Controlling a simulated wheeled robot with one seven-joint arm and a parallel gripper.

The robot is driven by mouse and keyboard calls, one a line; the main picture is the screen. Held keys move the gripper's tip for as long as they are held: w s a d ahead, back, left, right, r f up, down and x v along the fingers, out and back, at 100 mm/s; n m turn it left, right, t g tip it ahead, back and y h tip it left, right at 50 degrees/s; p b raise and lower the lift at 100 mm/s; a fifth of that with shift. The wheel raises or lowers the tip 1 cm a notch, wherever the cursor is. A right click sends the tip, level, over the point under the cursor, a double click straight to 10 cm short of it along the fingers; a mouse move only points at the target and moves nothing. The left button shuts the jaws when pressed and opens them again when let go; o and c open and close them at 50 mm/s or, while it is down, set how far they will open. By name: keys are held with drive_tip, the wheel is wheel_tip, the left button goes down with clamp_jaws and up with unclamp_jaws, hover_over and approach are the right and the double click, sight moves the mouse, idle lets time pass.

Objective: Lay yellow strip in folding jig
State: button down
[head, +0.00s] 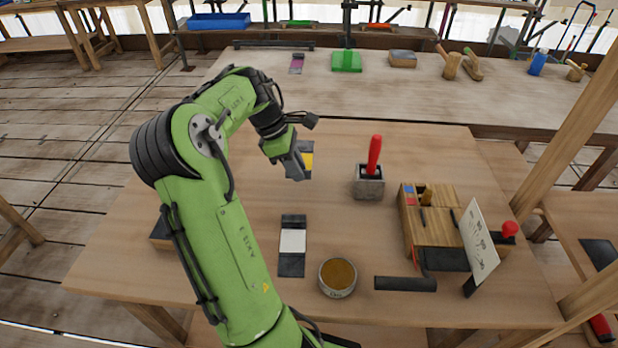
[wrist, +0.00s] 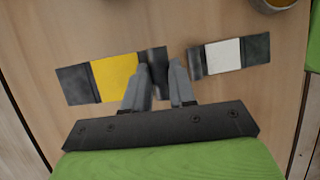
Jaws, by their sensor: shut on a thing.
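The yellow strip (wrist: 115,77) has dark ends and lies at the left of the wrist view; its yellow part (head: 307,161) shows beside my gripper in the head view. My gripper (wrist: 161,72) is shut on the dark right-hand end of this strip. The fingers hide part of that end. The strip looks flat, at or just above the table; the exact gap cannot be told. The folding jig is not clear to me; a dark plate (head: 446,260) in front of a wooden block, near a red ball knob (head: 509,229), may belong to it.
A white strip with dark ends (head: 292,241) lies nearer on the table, with a round tin (head: 337,276) beside it. A grey block with a red handle (head: 369,184), a wooden block (head: 430,217), a leaning white sheet (head: 479,243) and a dark bar (head: 405,284) stand rightward.

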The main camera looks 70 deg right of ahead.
wheel_tip(320, 180, down, 10)
drive_tip(key=b, duration=0.4)
drive_tip(key=shift+s+a+r, duration=0.1)
drive_tip(key=shift+a, duration=0.05)
drive_tip(key=shift+r, duration=0.1)
drive_tip(key=c, duration=1.4)
unclamp_jaws()
drive_tip(key=o, duration=0.5)
